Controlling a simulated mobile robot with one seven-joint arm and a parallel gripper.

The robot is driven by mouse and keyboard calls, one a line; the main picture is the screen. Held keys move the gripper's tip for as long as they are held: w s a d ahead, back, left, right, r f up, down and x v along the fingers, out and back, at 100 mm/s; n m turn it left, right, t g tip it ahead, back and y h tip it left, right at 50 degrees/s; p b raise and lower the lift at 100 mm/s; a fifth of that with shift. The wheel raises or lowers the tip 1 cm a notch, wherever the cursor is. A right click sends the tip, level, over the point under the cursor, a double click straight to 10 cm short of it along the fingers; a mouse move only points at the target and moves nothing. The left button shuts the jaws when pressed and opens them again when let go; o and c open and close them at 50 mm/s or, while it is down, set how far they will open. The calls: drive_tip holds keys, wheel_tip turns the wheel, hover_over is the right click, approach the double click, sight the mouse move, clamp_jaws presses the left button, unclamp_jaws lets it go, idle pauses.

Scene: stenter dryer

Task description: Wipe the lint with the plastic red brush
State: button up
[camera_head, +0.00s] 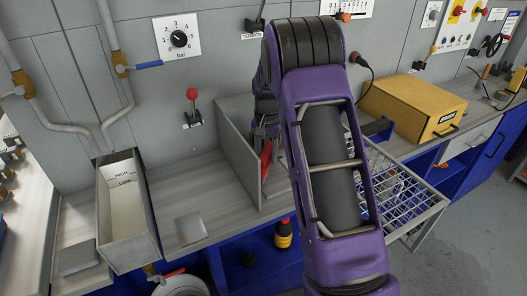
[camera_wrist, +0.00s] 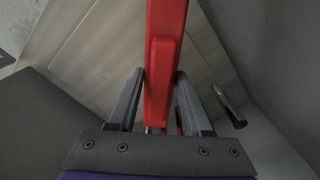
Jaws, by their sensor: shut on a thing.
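The red brush (camera_wrist: 166,45) fills the middle of the wrist view, its long red handle running up out of the top edge. My gripper (camera_wrist: 160,80) is shut on it, one grey finger on each side. In the head view a red part of the brush (camera_head: 266,158) shows beside the upright grey panel, left of my purple arm. My arm hides most of the gripper there. The brush's bristles are not visible. I cannot make out any lint in either view.
An upright panel (camera_head: 238,150) stands close to the brush on the grey counter (camera_head: 165,190). A trough marked HIGH and LOW (camera_head: 128,205) is at left. A wire basket (camera_head: 408,205) and a yellow box (camera_head: 412,108) are at right. The counter left of the panel is mostly clear.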

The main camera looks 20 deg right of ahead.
drive_tip(key=shift+s+d+r+b, duration=0.1)
drive_tip(key=shift+s+d+b, duration=0.15)
drive_tip(key=shift+s, duration=1.05)
drive_tip(key=shift+s+d+f+b, duration=0.15)
drive_tip(key=shift+s+d, duration=0.15)
drive_tip(key=shift+s, duration=1.05)
drive_tip(key=shift+s+d+r+b, duration=0.2)
drive_tip(key=shift+s+d, duration=0.1)
drive_tip(key=shift+s, duration=1)
wheel_tip(320, 180, up, 6)
drive_tip(key=p, duration=0.2)
drive_tip(key=shift+r, duration=0.1)
drive_tip(key=shift+r, duration=1.4)
